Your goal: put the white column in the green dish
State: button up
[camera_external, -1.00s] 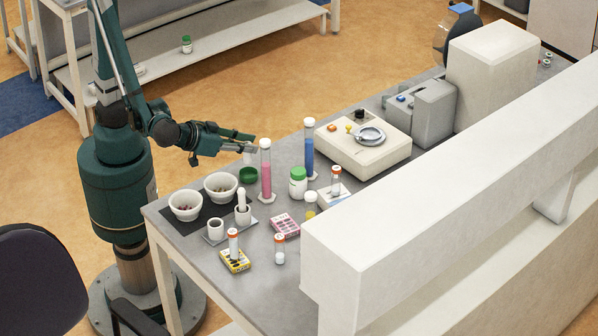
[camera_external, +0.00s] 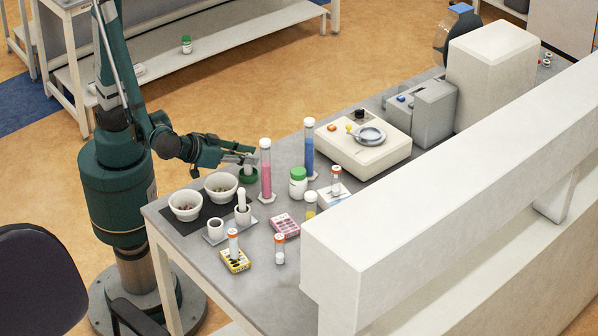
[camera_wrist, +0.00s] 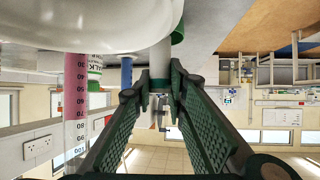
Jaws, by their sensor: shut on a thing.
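The white column (camera_external: 247,169) is held upright between the fingers of my gripper (camera_external: 246,157). It also shows in the wrist view (camera_wrist: 160,56), gripped between the dark green fingers (camera_wrist: 154,88). The small green dish (camera_external: 249,179) stands on the grey bench, directly below my gripper. The column's lower end is at the dish's opening; I cannot tell whether it touches the bottom. Part of the green dish (camera_wrist: 178,28) shows beside the column in the wrist view, mostly hidden by a large white bowl.
A tall pink cylinder (camera_external: 265,172) stands just right of the dish. White bowls (camera_external: 221,186) are on its left, and a mortar with pestle (camera_external: 242,210) is in front. A green-capped bottle (camera_external: 298,183) and a blue cylinder (camera_external: 309,152) stand farther right.

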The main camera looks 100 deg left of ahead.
jog(key=shift+f, duration=0.7)
jog(key=shift+f+b, duration=0.15)
jog(key=shift+b, duration=0.15)
jog(key=o, duration=0.8)
jog(key=shift+o, duration=0.2)
jog(key=shift+s+r, duration=0.1)
jog(key=shift+r, duration=0.15)
jog(key=shift+p+v, duration=1.4)
jog(key=shift+v, duration=4.55)
jog(key=shift+f, duration=0.1)
